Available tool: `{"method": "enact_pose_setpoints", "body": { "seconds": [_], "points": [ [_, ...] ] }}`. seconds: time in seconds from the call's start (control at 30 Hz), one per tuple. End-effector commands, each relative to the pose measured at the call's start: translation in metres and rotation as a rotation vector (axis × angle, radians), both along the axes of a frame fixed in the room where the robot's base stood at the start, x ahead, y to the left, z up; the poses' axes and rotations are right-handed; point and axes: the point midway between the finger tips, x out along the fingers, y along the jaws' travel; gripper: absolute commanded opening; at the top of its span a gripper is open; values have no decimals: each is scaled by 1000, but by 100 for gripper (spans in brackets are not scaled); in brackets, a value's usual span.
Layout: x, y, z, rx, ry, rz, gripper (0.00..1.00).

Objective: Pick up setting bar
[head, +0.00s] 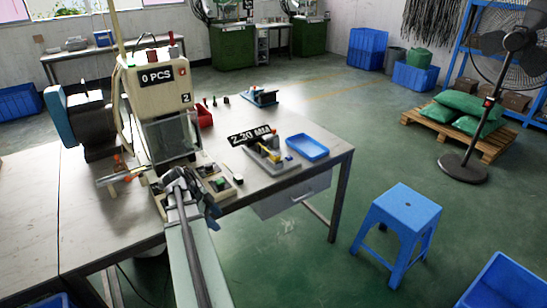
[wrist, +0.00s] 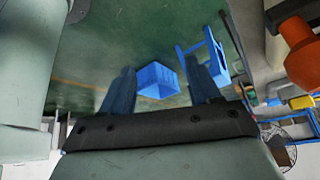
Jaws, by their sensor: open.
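A pale metal bar (head: 121,176) with an orange knob beside it lies at the left front of the moulding machine in the head view. It may be the setting bar, but I cannot tell for sure. My gripper (head: 212,212) is in front of the machine, to the right of that bar and apart from it. In the wrist view my gripper (wrist: 163,75) shows two blue-grey fingers spread apart with nothing between them. An orange rounded part (wrist: 301,50) shows at the right edge of the wrist view, beyond the fingers.
The moulding machine (head: 158,85) stands on the workbench (head: 270,190) close to my gripper. A small control box (head: 218,182), a gauge fixture (head: 268,155) and a blue tray (head: 307,147) are to the right. A blue stool (head: 400,215) stands on the open floor.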

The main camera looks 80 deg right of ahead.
Motion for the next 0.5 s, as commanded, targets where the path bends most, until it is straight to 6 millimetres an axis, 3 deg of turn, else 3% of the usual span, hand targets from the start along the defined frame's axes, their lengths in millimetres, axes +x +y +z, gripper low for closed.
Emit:
{"method": "enact_pose_setpoints", "body": {
  "seconds": [0.03,0.27,0.5],
  "points": [
    [0,-32,10,-20,-27,-74,62],
    [-10,-145,43,-48,-177,-365,62],
    [-51,-266,94,-72,-332,-665,62]
  ]
}}
